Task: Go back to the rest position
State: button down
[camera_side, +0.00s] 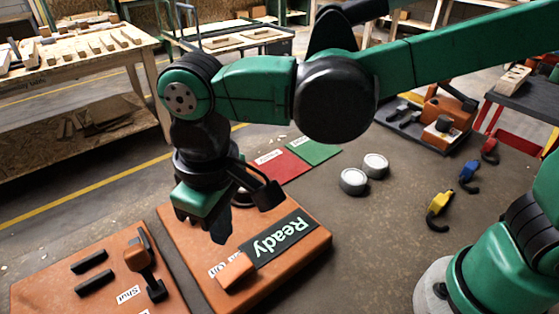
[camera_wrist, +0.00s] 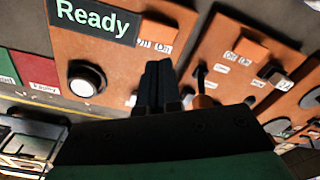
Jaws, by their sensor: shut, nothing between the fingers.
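My gripper (camera_side: 222,222) hangs from the green and black arm, pointing down over the orange panel (camera_side: 305,255) that carries the "Ready" display (camera_side: 278,240). Its dark fingers are together with nothing between them. In the wrist view my gripper (camera_wrist: 158,85) shows its two fingers side by side, over the edge of the "Ready" panel (camera_wrist: 110,65). A round white-topped button (camera_wrist: 86,79) sits on that panel, left of the fingers. In the side view the arm hides part of the panel. I cannot tell the exact gap between fingertips and panel.
A second orange panel (camera_side: 40,290) with a lever (camera_side: 145,262) and black bars lies at left. Red (camera_side: 283,165) and green (camera_side: 315,151) labelled squares, two white-topped cylinders (camera_side: 354,181) and coloured hooks (camera_side: 440,203) lie behind and to the right.

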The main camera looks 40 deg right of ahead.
jog(key=d+r+m+t, duration=0.1)
jog(key=d+m+t, duration=0.4)
jog(key=d, duration=1.7)
jog(key=shift+w+d+m+t, duration=0.25)
jog(key=shift+w+m+t, duration=0.15)
jog(key=shift+t, duration=0.6)
